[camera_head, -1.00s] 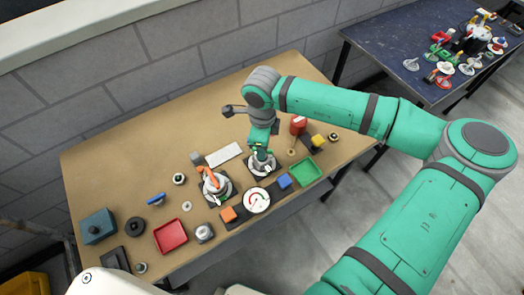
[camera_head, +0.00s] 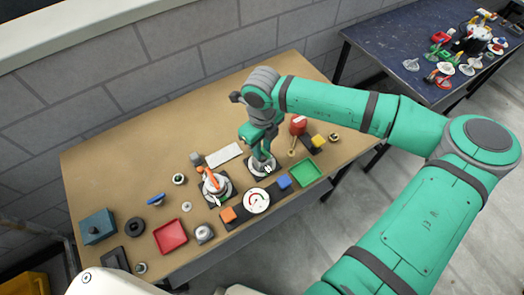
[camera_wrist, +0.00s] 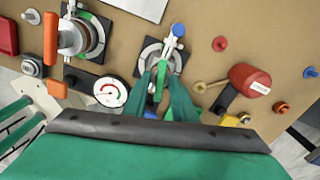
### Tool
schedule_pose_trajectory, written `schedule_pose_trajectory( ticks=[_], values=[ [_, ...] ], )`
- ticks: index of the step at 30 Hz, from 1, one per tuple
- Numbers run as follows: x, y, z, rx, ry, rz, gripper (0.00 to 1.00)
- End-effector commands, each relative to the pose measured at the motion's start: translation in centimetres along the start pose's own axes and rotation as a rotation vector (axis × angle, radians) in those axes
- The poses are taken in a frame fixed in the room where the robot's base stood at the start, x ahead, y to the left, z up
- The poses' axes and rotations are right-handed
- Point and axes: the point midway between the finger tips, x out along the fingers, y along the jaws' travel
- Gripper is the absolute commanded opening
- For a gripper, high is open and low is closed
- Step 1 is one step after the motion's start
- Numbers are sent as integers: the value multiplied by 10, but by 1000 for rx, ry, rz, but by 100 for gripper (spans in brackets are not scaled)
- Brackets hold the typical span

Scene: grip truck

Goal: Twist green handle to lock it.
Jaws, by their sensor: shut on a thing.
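The green handle (camera_wrist: 160,78) belongs to a round silver fitting on a dark square base (camera_head: 271,172), standing at the middle front of the brown table. In the wrist view my gripper (camera_wrist: 161,80) has its two green fingers on either side of the handle, shut on it. The handle points roughly up and down in that view, and the fingers hide part of it. In the head view my gripper (camera_head: 262,157) reaches down onto the fitting and covers most of the handle. A small lever with a blue knob (camera_wrist: 178,31) rises from the far side of the fitting.
A similar fitting with an orange handle (camera_head: 212,176) stands to the left. A round gauge (camera_head: 256,201), a blue block (camera_head: 284,182) and a green tray (camera_head: 308,174) lie close in front and right. A red mallet (camera_head: 298,125) is at the right. The back-left table is clear.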

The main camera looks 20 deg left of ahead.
Motion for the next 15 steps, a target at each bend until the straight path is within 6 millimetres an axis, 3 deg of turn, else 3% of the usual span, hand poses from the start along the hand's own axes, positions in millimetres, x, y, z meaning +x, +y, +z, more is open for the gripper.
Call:
schedule_pose_trajectory(
  ticks=[15],
  values=[
    [0,0,1,329,-3,1,4]
  ],
)
